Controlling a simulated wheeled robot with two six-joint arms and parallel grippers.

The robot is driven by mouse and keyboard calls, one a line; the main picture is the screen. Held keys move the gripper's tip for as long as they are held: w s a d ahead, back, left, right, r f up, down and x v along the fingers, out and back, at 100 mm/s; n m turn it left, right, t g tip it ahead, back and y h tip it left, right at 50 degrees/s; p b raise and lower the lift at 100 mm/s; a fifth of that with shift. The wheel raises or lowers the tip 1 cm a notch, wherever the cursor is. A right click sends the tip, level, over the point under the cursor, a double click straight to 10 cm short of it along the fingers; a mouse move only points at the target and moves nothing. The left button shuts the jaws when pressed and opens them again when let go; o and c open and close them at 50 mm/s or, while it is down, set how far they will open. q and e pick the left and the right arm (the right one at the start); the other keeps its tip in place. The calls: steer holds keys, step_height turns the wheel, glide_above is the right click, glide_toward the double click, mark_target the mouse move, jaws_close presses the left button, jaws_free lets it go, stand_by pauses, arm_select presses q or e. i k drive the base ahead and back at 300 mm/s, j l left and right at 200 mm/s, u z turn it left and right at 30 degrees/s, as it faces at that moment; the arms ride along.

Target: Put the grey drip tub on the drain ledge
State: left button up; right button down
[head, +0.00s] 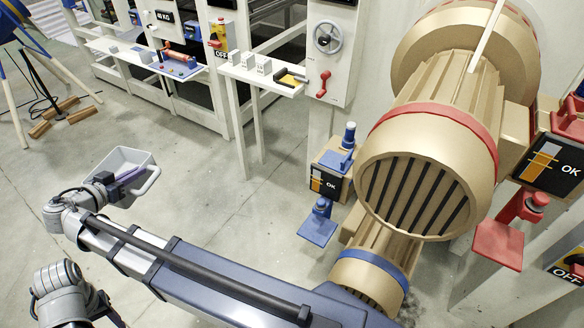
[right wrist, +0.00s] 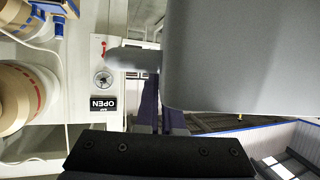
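The grey drip tub (head: 128,160) is a light open tub with a loop handle, held up in the air at the left of the head view. My right gripper (head: 126,183) has its dark purple fingers shut on it near the handle side. In the right wrist view the tub (right wrist: 240,55) fills the upper right, and its handle (right wrist: 130,60) crosses over the close-set fingers (right wrist: 163,105). Exact finger contact is partly hidden. A small blue ledge (head: 318,229) and a red ledge (head: 499,246) stick out by the machine; I cannot tell which is the drain ledge. My left gripper is not visible.
A large tan machine (head: 430,140) with a slatted front stands at the right. White shelves (head: 262,76) with small items line the back. A white panel with a handwheel (head: 327,38) stands behind. The grey floor (head: 210,190) between the tub and machine is clear.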

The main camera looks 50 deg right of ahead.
mark_target(499, 248)
steer(key=i, duration=1.35)
steer(key=z, duration=3.65)
steer(key=i+j, duration=0.1)
steer(key=i, duration=0.4)
